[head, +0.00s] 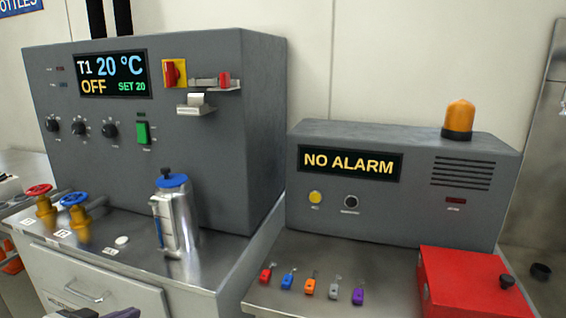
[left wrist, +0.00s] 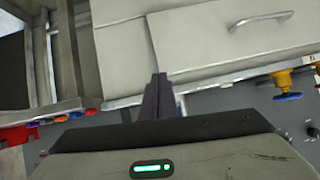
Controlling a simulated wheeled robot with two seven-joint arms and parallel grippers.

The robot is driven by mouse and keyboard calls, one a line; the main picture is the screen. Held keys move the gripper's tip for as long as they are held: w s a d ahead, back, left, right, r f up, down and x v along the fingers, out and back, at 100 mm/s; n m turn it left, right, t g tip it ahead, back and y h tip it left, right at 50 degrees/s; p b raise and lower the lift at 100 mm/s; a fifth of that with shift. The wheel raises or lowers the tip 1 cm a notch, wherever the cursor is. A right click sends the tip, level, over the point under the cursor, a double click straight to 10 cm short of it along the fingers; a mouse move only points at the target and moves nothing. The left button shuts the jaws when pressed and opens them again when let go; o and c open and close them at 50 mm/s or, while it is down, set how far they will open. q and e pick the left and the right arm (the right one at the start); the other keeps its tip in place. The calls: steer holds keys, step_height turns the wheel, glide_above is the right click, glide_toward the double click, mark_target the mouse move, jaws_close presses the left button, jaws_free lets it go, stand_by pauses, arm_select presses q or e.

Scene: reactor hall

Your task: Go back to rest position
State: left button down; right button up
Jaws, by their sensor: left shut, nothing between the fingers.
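My left gripper (left wrist: 158,84) is shut and empty, its two dark fingers pressed together in the left wrist view. In that view the fingers stand in front of a pale drawer cabinet (left wrist: 200,50). In the head view only a dark bit of my left gripper (head: 122,313) shows at the bottom left edge, in front of the cabinet's drawer front (head: 105,295). My right gripper is in neither view.
A grey control panel (head: 215,150) reads T1 20 °C, OFF. A metal canister (head: 178,220) and red (head: 39,190) and blue (head: 74,199) valve handles stand before it. Right are a NO ALARM box (head: 400,210), several coloured keys (head: 310,287) and a red box (head: 465,285).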

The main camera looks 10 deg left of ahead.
arm_select(q)
steer(key=s+d+f+g, duration=0.1)
steer(key=s+d+f, duration=0.25)
steer(key=f, duration=0.25)
steer(key=s+d+f+h, duration=0.1)
steer(key=s+d+f, duration=0.1)
steer(key=d+f, duration=0.25)
steer(key=s+d+f+g, duration=0.1)
steer(key=s+d+f, duration=0.2)
steer(key=f, duration=0.3)
steer(key=s+d+f, duration=0.4)
steer(key=d, duration=0.2)
steer(key=s+d+f+g+h, duration=0.1)
steer(key=s+d+f, duration=0.2)
steer(key=s+d, duration=0.2)
steer(key=shift+s+d+f+m+h, duration=0.3)
steer(key=shift+d+f, duration=0.1)
steer(key=shift+d, duration=0.6)
